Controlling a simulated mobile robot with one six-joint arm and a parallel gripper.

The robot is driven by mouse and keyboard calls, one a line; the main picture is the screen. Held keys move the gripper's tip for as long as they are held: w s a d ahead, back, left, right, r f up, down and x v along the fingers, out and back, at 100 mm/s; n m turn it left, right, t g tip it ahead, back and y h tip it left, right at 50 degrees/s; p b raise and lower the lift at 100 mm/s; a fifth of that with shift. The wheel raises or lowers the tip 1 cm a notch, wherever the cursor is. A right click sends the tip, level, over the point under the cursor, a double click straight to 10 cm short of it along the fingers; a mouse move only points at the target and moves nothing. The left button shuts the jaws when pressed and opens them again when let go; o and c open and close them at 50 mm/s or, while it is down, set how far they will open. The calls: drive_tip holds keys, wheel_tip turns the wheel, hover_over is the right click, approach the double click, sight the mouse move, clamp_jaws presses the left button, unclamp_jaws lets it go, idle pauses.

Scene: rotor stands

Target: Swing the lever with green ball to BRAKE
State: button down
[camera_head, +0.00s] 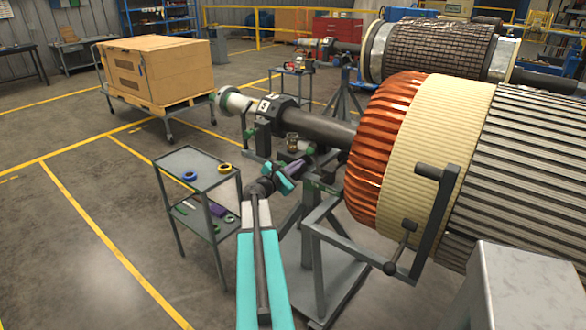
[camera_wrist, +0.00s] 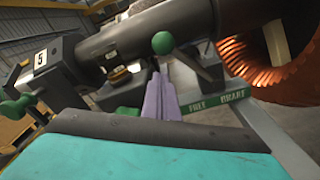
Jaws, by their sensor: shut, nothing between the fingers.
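The green ball (camera_wrist: 162,43) tops the lever in the wrist view. The ball shows just beyond my purple fingertips, left of the green strip (camera_wrist: 217,108) lettered FREE and BRAKE, with BRAKE to the right. My gripper is shut and empty, with its fingers pointing toward the lever. I cannot tell whether they touch the stem. In the head view, my gripper (camera_head: 301,164) is by the stand below the dark shaft, and the lever is too small to make out surely.
The dark shaft (camera_head: 322,128) and copper winding (camera_head: 378,150) of the rotor rise close behind and to the right. A green-knobbed clamp block marked 5 (camera_wrist: 42,68) stands left. A grey cart (camera_head: 165,160) with tape rolls stands left of my arm.

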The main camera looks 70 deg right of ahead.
sight(313, 159)
drive_tip(key=shift+s+d+r+p, duration=0.1)
drive_tip(key=shift+s+r+p, duration=0.05)
drive_tip(key=shift+s+r, duration=0.3)
drive_tip(key=shift+s+d+r+p, duration=0.1)
drive_tip(key=shift+s+r+p, duration=0.1)
drive_tip(key=shift+r, duration=0.35)
drive_tip(key=shift+s+b, duration=0.1)
drive_tip(key=shift+b, duration=0.4)
drive_tip(key=s+m+b, duration=0.1)
drive_tip(key=b, duration=0.1)
drive_tip(key=s+r+m+b, duration=0.1)
drive_tip(key=m+b, duration=0.1)
drive_tip(key=b, duration=0.1)
drive_tip(key=shift+s+a+r+m+b, duration=0.2)
drive_tip(key=shift+a+r+m+b, duration=0.1)
drive_tip(key=shift+a, duration=0.1)
drive_tip(key=m+b, duration=0.1)
drive_tip(key=s+m+b, duration=0.1)
drive_tip(key=b, duration=0.1)
drive_tip(key=s+r+m+b, duration=0.1)
drive_tip(key=shift+s+a+b, duration=0.25)
drive_tip(key=shift+a+b, duration=0.05)
drive_tip(key=shift+b, duration=0.1)
drive_tip(key=s+a+m+h+b, duration=0.1)
drive_tip(key=s+m+b, duration=0.5)
drive_tip(key=b, duration=0.5)
drive_tip(key=shift+s+a+m+b, duration=0.2)
drive_tip(key=shift+a+m+b, duration=0.15)
drive_tip(key=shift+m, duration=0.45)
